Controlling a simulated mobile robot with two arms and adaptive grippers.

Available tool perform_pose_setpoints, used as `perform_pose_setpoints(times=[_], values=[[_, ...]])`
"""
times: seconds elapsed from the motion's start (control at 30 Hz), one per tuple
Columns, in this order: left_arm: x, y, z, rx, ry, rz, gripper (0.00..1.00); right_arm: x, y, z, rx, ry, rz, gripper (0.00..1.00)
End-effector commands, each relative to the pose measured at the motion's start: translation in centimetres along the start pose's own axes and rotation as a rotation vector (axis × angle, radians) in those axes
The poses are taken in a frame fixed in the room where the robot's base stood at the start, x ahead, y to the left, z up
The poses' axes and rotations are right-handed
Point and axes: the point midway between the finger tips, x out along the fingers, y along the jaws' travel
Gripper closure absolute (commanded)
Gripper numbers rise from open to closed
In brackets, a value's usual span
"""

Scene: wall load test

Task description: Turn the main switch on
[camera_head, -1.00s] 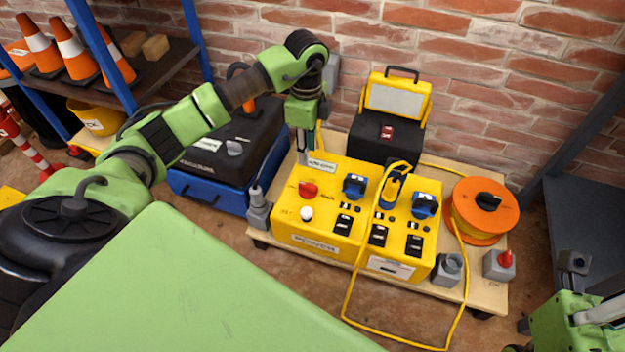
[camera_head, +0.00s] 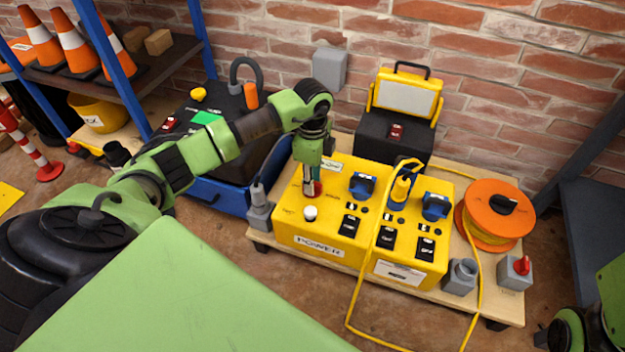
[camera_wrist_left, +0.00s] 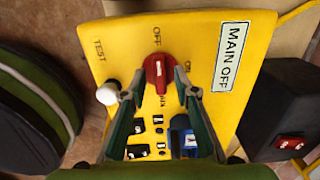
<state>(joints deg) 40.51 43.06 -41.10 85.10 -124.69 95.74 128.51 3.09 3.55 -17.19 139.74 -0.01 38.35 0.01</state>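The yellow power box (camera_head: 300,238) stands on a low wooden board. Its main switch is a red knob (camera_head: 317,189), partly hidden by my left gripper (camera_head: 311,186) in the head view. In the left wrist view the red knob (camera_wrist_left: 157,72) points towards the OFF mark at the top, and a label (camera_wrist_left: 231,58) reads MAIN OFF. My left gripper (camera_wrist_left: 160,84) is open, with one finger on each side of the knob and small gaps visible. A white button (camera_wrist_left: 107,94) marked TEST sits left of the knob. My right gripper's fingers do not show.
Blue sockets (camera_head: 362,186) and black switches (camera_head: 349,225) sit on the box. A yellow cable (camera_head: 352,310) hangs over its front. An orange reel (camera_head: 494,214), a work light (camera_head: 405,98) and a blue case (camera_head: 216,193) stand around it. A brick wall is behind.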

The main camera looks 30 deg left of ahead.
Motion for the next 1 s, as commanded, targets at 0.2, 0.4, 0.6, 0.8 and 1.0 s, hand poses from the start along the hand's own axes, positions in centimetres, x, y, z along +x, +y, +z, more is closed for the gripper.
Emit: perform_pose_setpoints(times=[0.2, 0.4, 0.6, 0.8, 1.0], values=[[0.0, 0.0, 0.0, 0.000, 0.000, 0.000, 0.96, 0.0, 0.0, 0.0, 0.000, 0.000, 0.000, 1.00], [0.0, 0.0, 0.0, 0.001, 0.000, 0.000, 1.00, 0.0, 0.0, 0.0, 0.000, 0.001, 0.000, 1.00], [-0.2, 0.0, 0.0, 0.025, 0.000, 0.000, 1.00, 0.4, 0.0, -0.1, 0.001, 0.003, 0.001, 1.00], [-0.4, 0.0, 0.0, 0.113, -0.001, 0.001, 1.00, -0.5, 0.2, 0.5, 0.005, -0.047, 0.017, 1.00], [-0.5, 0.0, 0.1, 0.270, -0.002, 0.002, 1.00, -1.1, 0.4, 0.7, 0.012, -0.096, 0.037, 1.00]])
